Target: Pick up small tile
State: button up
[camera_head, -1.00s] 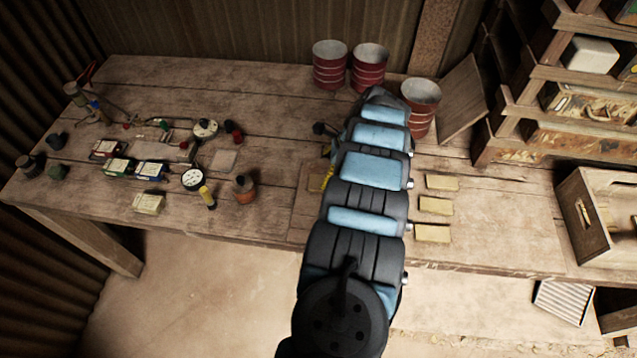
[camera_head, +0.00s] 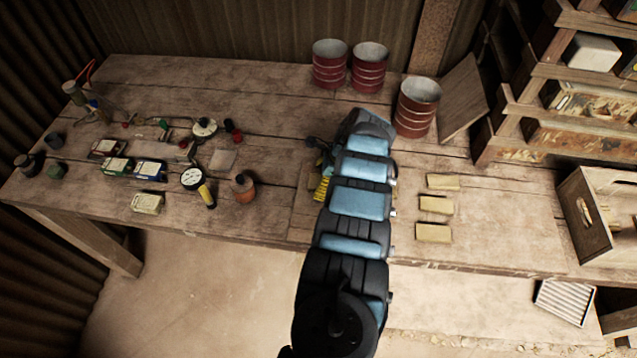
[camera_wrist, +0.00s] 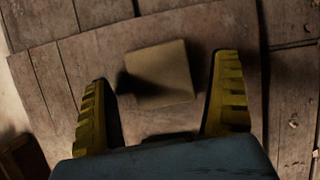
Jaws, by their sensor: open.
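The small tile (camera_wrist: 163,76), a flat square brownish piece, lies on a wooden surface in the wrist view. My gripper (camera_wrist: 163,70) has two yellow ribbed fingers, spread wide on either side of the tile in that picture. The fingers look apart from it, with nothing between them but the view down to it. A dark shadow falls on the tile's left side. In the head view my gripper (camera_head: 320,188) is partly hidden by my arm, over a wooden board (camera_head: 299,205) near the table's front edge. The tile under it cannot be made out there.
Three yellowish blocks (camera_head: 435,205) lie right of my arm. Red metal cans (camera_head: 415,110) stand behind. Gauges (camera_head: 193,179), small boxes (camera_head: 150,169), an orange pot (camera_head: 243,188) and a flat square plate (camera_head: 223,160) lie left. A wooden crate (camera_head: 590,225) stands at right.

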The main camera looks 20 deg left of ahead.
aim_at(312, 182)
jog(key=c, duration=1.3)
jog(key=shift+r, duration=0.15)
notch_tip(312, 182, up, 4)
jog(key=p, duration=0.3)
jog(key=shift+s+p, duration=0.1)
jog(key=shift+p, duration=0.2)
jog(key=shift+s+r+p, duration=0.1)
jog(key=shift+r+p, duration=0.1)
jog(key=shift+p, duration=0.5)
jog(key=p, duration=0.2)
jog(key=s+r+p, duration=0.1)
jog(key=p, duration=0.1)
jog(key=shift+s+d+r, duration=0.15)
jog(key=shift+d, duration=0.1)
jog(key=s+d+r+p, duration=0.1)
jog(key=s+r+p, duration=0.1)
jog(key=s+p, duration=0.2)
jog(key=s+d+r+p, duration=0.1)
jog(key=s+r+p, duration=0.1)
jog(key=p, duration=0.6)
jog(key=s+d+r+p, duration=0.1)
jog(key=s+r+p, duration=0.2)
jog(key=s+p, duration=0.2)
jog(key=shift+s+p, duration=0.35)
jog(key=shift+p, duration=0.25)
